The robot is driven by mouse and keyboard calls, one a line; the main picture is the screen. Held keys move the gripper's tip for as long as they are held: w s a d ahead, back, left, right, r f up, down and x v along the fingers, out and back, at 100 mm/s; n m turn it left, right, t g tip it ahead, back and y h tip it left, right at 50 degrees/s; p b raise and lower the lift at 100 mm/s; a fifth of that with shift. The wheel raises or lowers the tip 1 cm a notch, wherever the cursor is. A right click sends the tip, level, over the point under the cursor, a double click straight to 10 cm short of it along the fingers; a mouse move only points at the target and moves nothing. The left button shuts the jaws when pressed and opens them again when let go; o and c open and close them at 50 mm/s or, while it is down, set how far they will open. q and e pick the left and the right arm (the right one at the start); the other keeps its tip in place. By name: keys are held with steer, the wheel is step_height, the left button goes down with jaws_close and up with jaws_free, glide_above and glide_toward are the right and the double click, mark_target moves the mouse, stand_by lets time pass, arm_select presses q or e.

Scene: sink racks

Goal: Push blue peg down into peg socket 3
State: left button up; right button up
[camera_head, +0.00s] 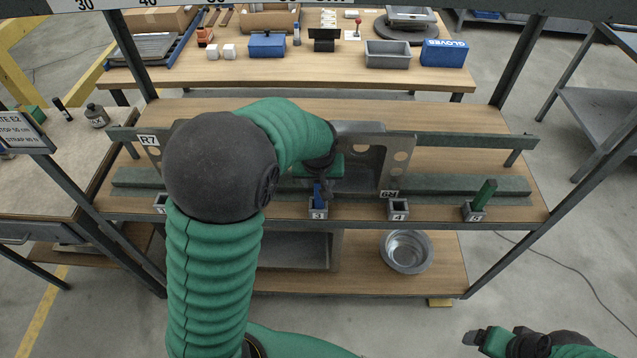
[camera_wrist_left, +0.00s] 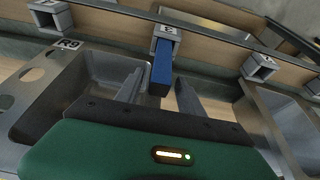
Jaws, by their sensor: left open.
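The blue peg (camera_head: 317,194) stands in peg socket 3 (camera_head: 318,213), at the front edge of the rack shelf. In the left wrist view, the blue peg (camera_wrist_left: 162,62) sticks out of the socket marked 3 (camera_wrist_left: 166,37), its top end toward the camera. My left gripper (camera_wrist_left: 160,88) is open, with one finger on each side of the peg's free end in the picture. I cannot tell whether the fingers touch it. In the head view, my left arm hides part of the shelf. My right gripper (camera_head: 478,338) is at the lower right, away from the rack, its jaws unclear.
Socket 4 (camera_head: 398,210) is empty, to the right of socket 3. A green peg (camera_head: 485,193) stands in socket 5 (camera_head: 473,212). A grey sink marked R9 (camera_head: 361,170) is behind the sockets. A metal bowl (camera_head: 406,250) sits on the lower shelf.

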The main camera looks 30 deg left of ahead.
arm_select(q)
steer(key=v, duration=0.8)
steer(key=s+d+f+m+h, duration=0.2)
steer(key=s+d+f+m, duration=0.4)
steer(key=s+d+f, duration=0.3)
steer(key=s, duration=0.3)
steer(key=shift+s+d+f+g, duration=0.3)
steer(key=shift+s+g, duration=0.1)
